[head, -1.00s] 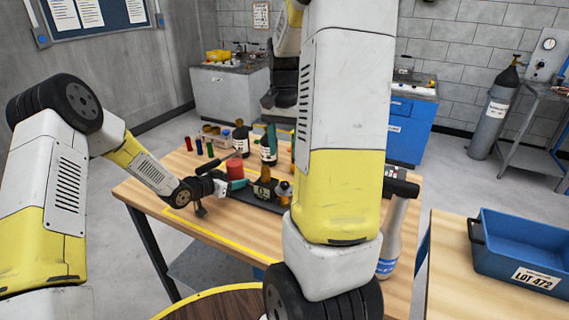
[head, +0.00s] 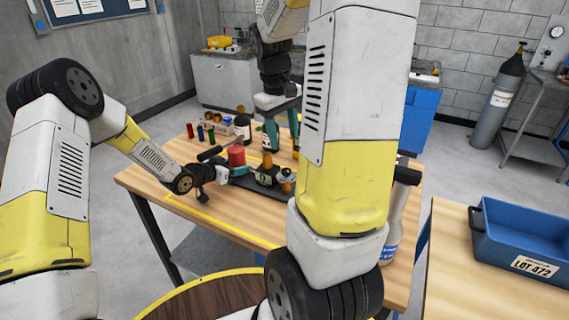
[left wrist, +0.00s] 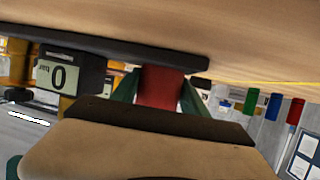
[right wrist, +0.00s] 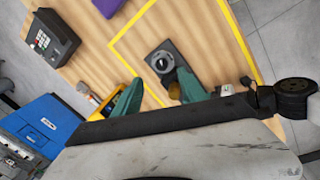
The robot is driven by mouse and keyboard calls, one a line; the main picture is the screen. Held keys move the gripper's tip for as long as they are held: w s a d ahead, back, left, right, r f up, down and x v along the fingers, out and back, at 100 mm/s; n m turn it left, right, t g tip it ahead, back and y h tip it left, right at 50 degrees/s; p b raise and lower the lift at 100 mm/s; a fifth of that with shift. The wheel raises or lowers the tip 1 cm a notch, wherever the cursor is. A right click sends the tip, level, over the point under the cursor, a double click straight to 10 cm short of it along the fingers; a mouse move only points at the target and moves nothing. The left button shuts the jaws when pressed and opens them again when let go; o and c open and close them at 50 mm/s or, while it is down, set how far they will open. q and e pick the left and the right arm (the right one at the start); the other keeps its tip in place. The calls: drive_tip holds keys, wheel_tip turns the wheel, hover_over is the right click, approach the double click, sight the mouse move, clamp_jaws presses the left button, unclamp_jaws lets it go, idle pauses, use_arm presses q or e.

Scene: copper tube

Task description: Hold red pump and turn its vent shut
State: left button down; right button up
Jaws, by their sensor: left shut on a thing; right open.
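The red pump body (head: 236,157) stands at the left end of a dark base (head: 262,184) on the wooden table. My left gripper (head: 238,172) is shut on it; in the left wrist view green fingers flank the red part (left wrist: 160,88). A gauge (head: 268,178) reading 0 bar (left wrist: 60,75) and brass-coloured fittings (head: 286,181) sit to its right. I cannot tell which fitting is the vent. My right gripper (head: 283,127) is open, pointing down above the table behind the pump. Its fingers (right wrist: 158,92) show apart and empty in the right wrist view.
Dark bottles (head: 243,125) and small coloured cylinders (head: 200,133) stand behind the pump. A spray bottle (head: 394,235) is at the table's right, partly behind my right arm. A blue crate (head: 520,245) sits on the right table. A keypad box (right wrist: 52,38) shows in the right wrist view.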

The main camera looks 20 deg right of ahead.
sight(286, 170)
drive_tip(key=f+n, duration=0.3)
drive_tip(key=n, duration=0.4)
drive_tip(key=f+n+t+h, duration=0.1)
drive_tip(key=f+n, duration=0.3)
drive_tip(key=n, duration=0.3)
drive_tip(key=w+f+n+t+h, duration=0.1)
drive_tip(key=f+n, duration=0.3)
drive_tip(key=n, duration=0.3)
drive_tip(key=shift+d+f, duration=0.1)
drive_tip(key=shift+d, duration=0.25)
clamp_jaws()
